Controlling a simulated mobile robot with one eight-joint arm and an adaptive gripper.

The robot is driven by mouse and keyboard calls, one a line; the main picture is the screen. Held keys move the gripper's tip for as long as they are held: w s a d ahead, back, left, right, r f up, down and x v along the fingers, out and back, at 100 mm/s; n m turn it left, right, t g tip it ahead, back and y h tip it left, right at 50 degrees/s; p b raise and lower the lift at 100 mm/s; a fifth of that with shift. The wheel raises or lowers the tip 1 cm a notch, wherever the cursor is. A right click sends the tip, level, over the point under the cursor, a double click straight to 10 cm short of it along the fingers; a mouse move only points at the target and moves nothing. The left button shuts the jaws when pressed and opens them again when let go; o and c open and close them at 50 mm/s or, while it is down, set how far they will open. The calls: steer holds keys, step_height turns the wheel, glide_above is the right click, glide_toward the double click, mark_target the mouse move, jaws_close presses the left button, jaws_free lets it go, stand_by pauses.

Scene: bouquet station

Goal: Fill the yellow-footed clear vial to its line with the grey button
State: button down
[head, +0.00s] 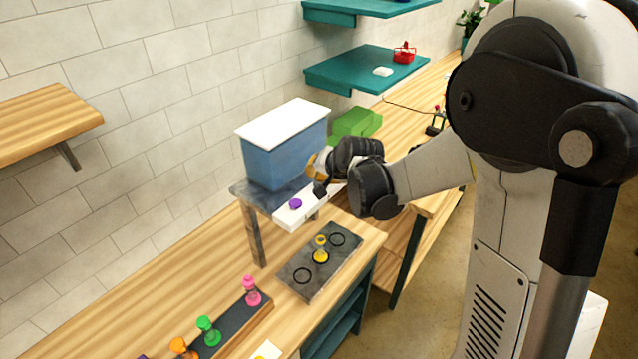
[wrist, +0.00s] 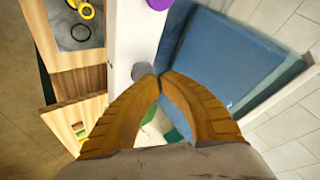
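The yellow-footed vial (head: 320,256) stands upright on the dark slate plate (head: 297,286), at the middle of its ringed spots. Its yellow part also shows at the top left of the wrist view (wrist: 87,10). I cannot make out its line or any liquid level. The white dispenser bar (head: 287,219) juts out under the blue tank (head: 270,155). A grey button (wrist: 141,71) sits on the bar, right by my fingertips. My gripper (wrist: 158,77) is shut and empty, its tips together over the bar. I cannot tell whether they touch the button.
A purple button (head: 295,203) sits farther along the bar. A dark rack (head: 232,327) holds pink (head: 252,291), green (head: 208,331) and orange (head: 182,347) vials at the front left. A green box (head: 357,122) stands behind the tank. Teal shelves (head: 365,68) hang above.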

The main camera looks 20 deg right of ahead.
mark_target(317, 182)
steer(key=shift+f+b, duration=0.55)
steer(key=shift+f, duration=0.05)
stand_by(0.3)
steer(key=shift+r, duration=0.15)
steer(key=shift+r+p, duration=0.65)
steer(key=shift+r, duration=0.25)
steer(key=shift+r, duration=0.1)
steer(key=shift+r+p, duration=1.65)
steer(key=shift+r, duration=0.8)
